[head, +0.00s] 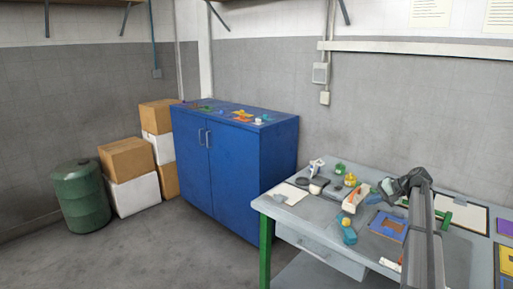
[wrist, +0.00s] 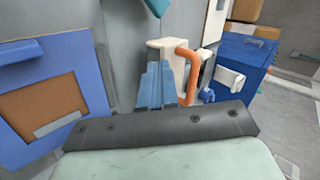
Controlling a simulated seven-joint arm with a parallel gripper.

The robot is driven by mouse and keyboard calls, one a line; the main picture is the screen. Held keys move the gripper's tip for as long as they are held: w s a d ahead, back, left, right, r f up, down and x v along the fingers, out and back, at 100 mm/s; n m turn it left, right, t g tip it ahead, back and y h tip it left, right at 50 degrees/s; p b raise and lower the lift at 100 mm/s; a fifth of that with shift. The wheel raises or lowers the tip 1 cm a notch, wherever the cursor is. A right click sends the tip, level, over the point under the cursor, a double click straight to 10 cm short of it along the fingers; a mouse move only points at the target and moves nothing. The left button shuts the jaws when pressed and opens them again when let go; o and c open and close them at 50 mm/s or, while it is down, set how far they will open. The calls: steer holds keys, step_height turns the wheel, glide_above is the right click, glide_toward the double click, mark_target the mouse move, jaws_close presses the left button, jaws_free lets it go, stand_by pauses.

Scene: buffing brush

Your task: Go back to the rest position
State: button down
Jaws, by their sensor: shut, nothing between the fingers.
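A blue cabinet (head: 230,165) with small items on top stands behind the bench. Small tools and coloured parts crowd the bench. A green drum (head: 83,195) and stacked boxes (head: 130,195) are at the left. The floor in front is clear.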

steer(key=s+a+f+n+t+h, duration=0.1)
steer(key=a+f+n, duration=0.15)
steer(key=a, duration=1.35)
steer(key=s+a+f+n+t+h, duration=0.1)
steer(key=a+n, duration=0.3)
steer(key=a, duration=1.3)
steer(key=s+a+f+g+h, duration=0.1)
steer(key=s+f+g, duration=0.1)
steer(key=s+f, duration=0.8)
steer(key=s+a+f+g, duration=0.1)
steer(key=s+f+g, duration=0.35)
steer(key=f, duration=0.95)
steer(key=s+a+f+g+h, duration=0.1)
steer(key=s+f, duration=0.9)
steer(key=f, duration=0.2)
steer(key=s+d+f+g+h, duration=0.1)
steer(key=s+f, duration=0.3)
steer(key=s, duration=0.7)
steer(key=s+f+g+h, duration=0.1)
steer(key=s+f+g, duration=0.2)
steer(key=s, duration=0.8)
steer(key=s+d+f+g+h, duration=0.1)
steer(key=s+f+g, duration=0.2)
steer(key=s+f, duration=0.4)
steer(key=s, duration=0.5)
steer(key=shift+d, duration=0.3)
